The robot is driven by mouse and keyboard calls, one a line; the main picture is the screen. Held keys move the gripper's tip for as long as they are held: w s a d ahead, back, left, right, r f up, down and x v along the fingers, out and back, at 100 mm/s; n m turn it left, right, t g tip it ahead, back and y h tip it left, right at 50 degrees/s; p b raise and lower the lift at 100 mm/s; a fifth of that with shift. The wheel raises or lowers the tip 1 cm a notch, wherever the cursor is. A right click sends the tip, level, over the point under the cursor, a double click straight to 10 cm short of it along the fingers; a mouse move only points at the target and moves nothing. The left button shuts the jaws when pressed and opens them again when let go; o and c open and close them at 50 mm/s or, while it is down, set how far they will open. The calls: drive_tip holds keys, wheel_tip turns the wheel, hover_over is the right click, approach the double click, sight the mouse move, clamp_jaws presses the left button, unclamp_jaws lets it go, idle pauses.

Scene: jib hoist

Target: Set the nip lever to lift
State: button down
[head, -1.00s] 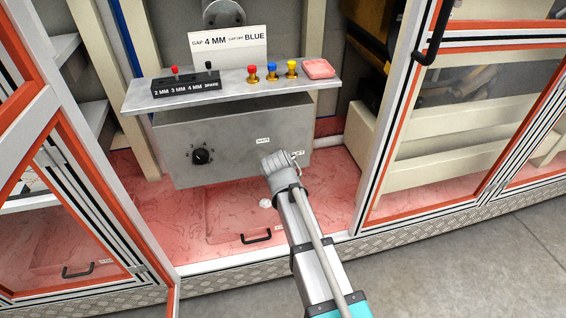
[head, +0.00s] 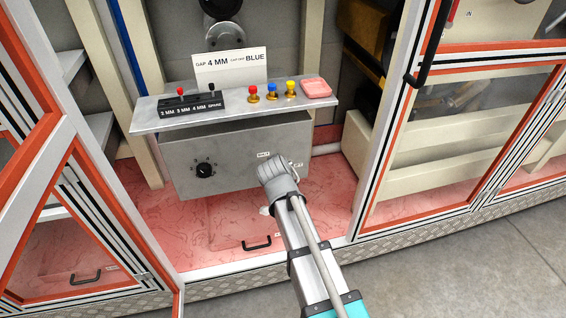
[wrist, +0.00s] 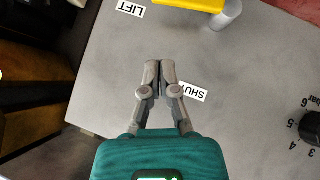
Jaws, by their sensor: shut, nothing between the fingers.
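The nip lever (wrist: 190,3) shows in the wrist view as a yellow bar at the top edge, partly cut off, with a grey round stub (wrist: 228,14) at its right end. A LIFT label (wrist: 131,8) is left of it, and a SHUT label (wrist: 193,92) lies beside my fingertips. My gripper (wrist: 159,75) is shut and empty, in front of the grey panel and apart from the lever. In the head view my gripper (head: 272,168) covers part of the panel (head: 225,155), and I cannot make out the lever there.
A black dial (head: 205,170) sits on the panel's left side. A shelf (head: 148,125) above carries a black block (head: 192,106), red, blue and yellow knobs (head: 272,90) and a pink pad (head: 316,88). Open framed doors (head: 415,130) flank the opening. A black handle (head: 257,242) is below.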

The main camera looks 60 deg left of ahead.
drive_tip(key=w+p+v, duration=0.1)
drive_tip(key=p+v, duration=0.3)
drive_tip(key=v, duration=0.3)
drive_tip(key=shift+r, duration=0.15)
drive_tip(key=shift+d, duration=0.15)
idle(0.5)
drive_tip(key=w+d+f+m+h, duration=0.3)
drive_tip(key=w+d+m+h, duration=0.2)
drive_tip(key=w+d, duration=1.5)
drive_tip(key=w+d+f+m+g+h, duration=0.1)
drive_tip(key=w+d+m, duration=0.25)
drive_tip(key=d, duration=0.85)
drive_tip(key=w+d+f+m+g+h, duration=0.15)
drive_tip(key=w+d, duration=0.35)
drive_tip(key=d, duration=0.7)
drive_tip(key=s+d+m+g, duration=0.2)
drive_tip(key=d+m, duration=0.1)
drive_tip(key=d, duration=1)
drive_tip(key=s+d+m+g, duration=0.2)
drive_tip(key=d+m, duration=0.1)
drive_tip(key=d, duration=1)
wheel_tip(320, 180, up, 17)
drive_tip(key=p, duration=1.7)
drive_tip(key=shift+p, duration=0.4)
